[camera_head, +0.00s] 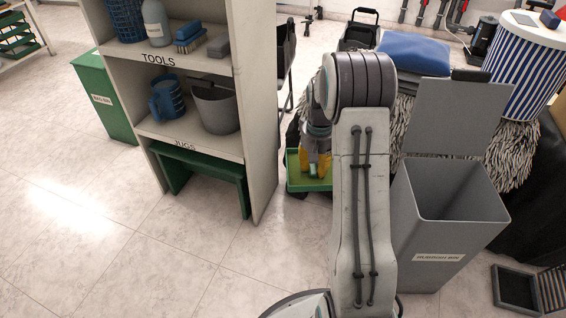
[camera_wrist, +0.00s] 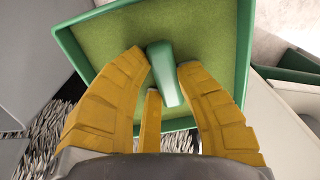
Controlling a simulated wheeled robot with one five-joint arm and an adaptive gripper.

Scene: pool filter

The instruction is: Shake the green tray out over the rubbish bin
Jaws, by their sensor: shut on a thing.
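The green tray (camera_head: 297,183) is held out in front of me, between the shelf unit and the grey bin. In the wrist view the tray (camera_wrist: 244,48) has raised walls, a speckled yellow-green floor and a green upright grip (camera_wrist: 164,70) in its middle. My gripper (camera_head: 316,166) has yellow fingers; in the wrist view the gripper (camera_wrist: 164,82) is shut around that grip. Whether loose matter lies on the tray floor is unclear. A grey bin (camera_head: 420,235) with its lid raised stands at right, its label too small to read surely. The tray is left of its opening, apart from it.
A shelf unit (camera_head: 262,120) with tools and jugs stands left, a green stool (camera_head: 205,170) under it. A green labelled box (camera_head: 103,95) stands beyond. Right are a striped basket (camera_head: 520,60) and a dark rack (camera_head: 515,290). The front-left floor is clear.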

